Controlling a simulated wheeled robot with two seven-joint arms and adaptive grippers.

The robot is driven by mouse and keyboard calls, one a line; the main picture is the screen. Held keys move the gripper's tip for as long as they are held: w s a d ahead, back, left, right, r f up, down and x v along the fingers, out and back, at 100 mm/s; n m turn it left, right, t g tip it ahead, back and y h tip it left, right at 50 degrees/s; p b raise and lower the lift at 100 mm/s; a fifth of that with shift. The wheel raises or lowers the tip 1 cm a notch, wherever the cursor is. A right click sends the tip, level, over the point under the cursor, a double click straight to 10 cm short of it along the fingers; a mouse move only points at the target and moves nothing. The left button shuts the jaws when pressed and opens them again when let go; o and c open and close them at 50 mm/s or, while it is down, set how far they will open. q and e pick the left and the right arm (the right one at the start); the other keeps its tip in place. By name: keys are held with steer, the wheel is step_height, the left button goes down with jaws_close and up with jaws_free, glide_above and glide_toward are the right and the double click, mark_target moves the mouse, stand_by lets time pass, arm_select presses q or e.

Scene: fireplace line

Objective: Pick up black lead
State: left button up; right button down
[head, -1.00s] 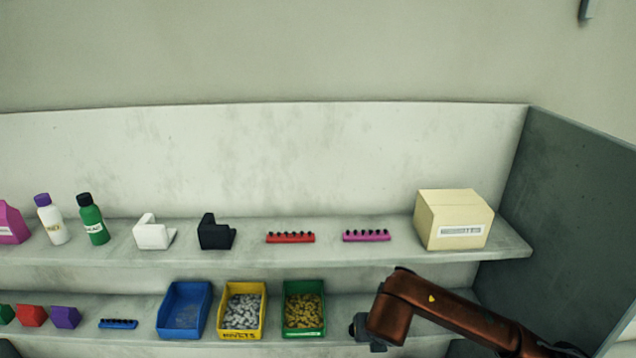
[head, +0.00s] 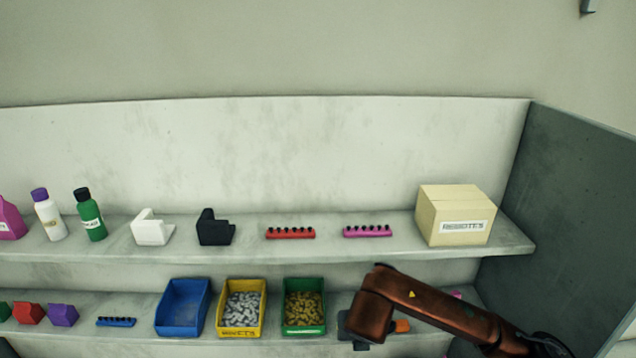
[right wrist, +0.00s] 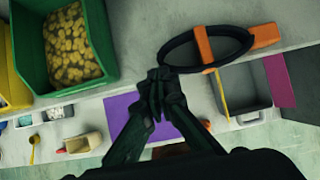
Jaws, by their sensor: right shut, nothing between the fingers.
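A black loop with orange bands (right wrist: 247,39), which looks like the black lead, lies on the pale lower shelf in the right wrist view. In the head view only an orange bit of it (head: 402,326) shows beside my right arm; the rest is hidden behind the arm. My right gripper (right wrist: 160,78) is shut and empty. Its fingertips sit right at the near left edge of the loop; I cannot tell whether they touch it. In the head view the gripper is mostly hidden by the arm. My left gripper is not in view.
A green bin (head: 304,309) of yellow pieces stands left of the loop, beside a yellow bin (head: 241,330) and a blue bin (head: 183,305). A grey tray (right wrist: 240,90) sits near the loop. The upper shelf edge (head: 300,254) overhangs; a dark side wall (head: 580,220) closes the right.

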steer(key=shift+s+a+b, duration=0.15)
steer(key=shift+a+b, duration=0.6)
steer(key=shift+a, duration=1.3)
steer(key=shift+s+a+b, duration=0.1)
steer(key=shift+a+b, duration=0.65)
steer(key=shift+a, duration=1.55)
steer(key=shift+a, duration=0.15)
steer(key=shift+s+a+b, duration=0.15)
steer(key=shift+a+b, duration=0.4)
steer(key=shift+a, duration=0.75)
steer(key=shift+s+a+b, duration=0.15)
steer(key=shift+a+b, duration=0.35)
steer(key=shift+a, duration=0.75)
steer(key=shift+s+a+b, duration=0.2)
steer(key=shift+a+b, duration=0.2)
steer(key=shift+a, duration=1.5)
steer(key=shift+s+a+b, duration=0.15)
steer(key=shift+a+b, duration=0.3)
steer(key=shift+a, duration=1.45)
steer(key=shift+s+a+b, duration=0.2)
steer(key=shift+a+b, duration=0.2)
steer(key=shift+a, duration=1.5)
steer(key=shift+a, duration=0.1)
